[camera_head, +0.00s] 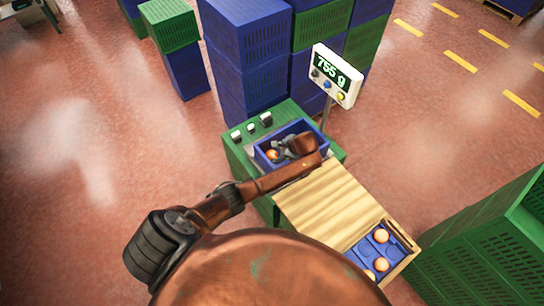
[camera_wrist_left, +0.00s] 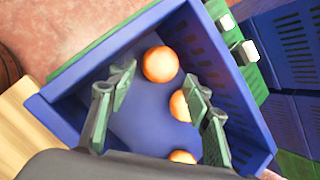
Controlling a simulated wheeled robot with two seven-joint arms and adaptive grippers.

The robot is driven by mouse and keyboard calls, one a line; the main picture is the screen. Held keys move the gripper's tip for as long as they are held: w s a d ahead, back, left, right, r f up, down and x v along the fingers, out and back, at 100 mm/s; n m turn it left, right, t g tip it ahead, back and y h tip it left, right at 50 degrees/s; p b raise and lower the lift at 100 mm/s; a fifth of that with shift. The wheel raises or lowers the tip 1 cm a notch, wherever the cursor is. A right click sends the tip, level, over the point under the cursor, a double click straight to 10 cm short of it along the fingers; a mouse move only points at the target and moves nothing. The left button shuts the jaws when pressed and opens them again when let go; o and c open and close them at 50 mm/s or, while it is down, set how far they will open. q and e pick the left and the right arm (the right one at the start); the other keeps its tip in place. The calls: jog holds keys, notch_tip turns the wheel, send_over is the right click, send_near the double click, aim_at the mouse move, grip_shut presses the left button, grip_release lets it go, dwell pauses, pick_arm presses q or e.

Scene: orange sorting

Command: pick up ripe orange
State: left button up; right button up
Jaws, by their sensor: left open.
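A blue crate (camera_head: 262,158) sits on the green weighing stand; its blue wall (camera_wrist_left: 60,122) also shows in the left wrist view. Inside, the left wrist view shows an orange (camera_wrist_left: 159,64) near the far wall, a second orange (camera_wrist_left: 179,106) partly behind a finger, and a third orange (camera_wrist_left: 182,157) cut off by my gripper body. All look similarly orange in colour. My left gripper (camera_wrist_left: 160,84) is open and empty over the crate, its fingers apart above the oranges. In the head view my left gripper (camera_head: 284,148) hides much of the crate's inside. My right gripper is out of view.
A scale display (camera_head: 336,72) reading 755 g stands behind the crate. A wooden board (camera_head: 325,200) leads to a blue tray (camera_head: 362,246) holding several oranges. Stacked blue and green crates (camera_head: 245,55) stand behind; green crates (camera_head: 480,250) stand at right.

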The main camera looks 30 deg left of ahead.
aim_at(273, 154)
pick_arm(q)
jog(key=b+x, duration=0.1)
jog(key=x, duration=0.4)
jog(key=shift+a+f+b, duration=0.1)
jog(key=shift+f+b, duration=0.2)
jog(key=shift+b, duration=0.05)
jog(key=shift+w+a+f, duration=0.15)
jog(key=shift+a+f, duration=0.05)
jog(key=shift+f, duration=0.05)
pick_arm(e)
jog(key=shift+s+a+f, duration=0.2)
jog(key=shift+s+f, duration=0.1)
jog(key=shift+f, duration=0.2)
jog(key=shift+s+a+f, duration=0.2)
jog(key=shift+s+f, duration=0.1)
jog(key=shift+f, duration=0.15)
pick_arm(q)
jog(key=c, duration=0.8)
jog(key=shift+c, duration=0.2)
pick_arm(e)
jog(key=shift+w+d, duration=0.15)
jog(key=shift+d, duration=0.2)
pick_arm(q)
jog(key=shift+r, duration=0.15)
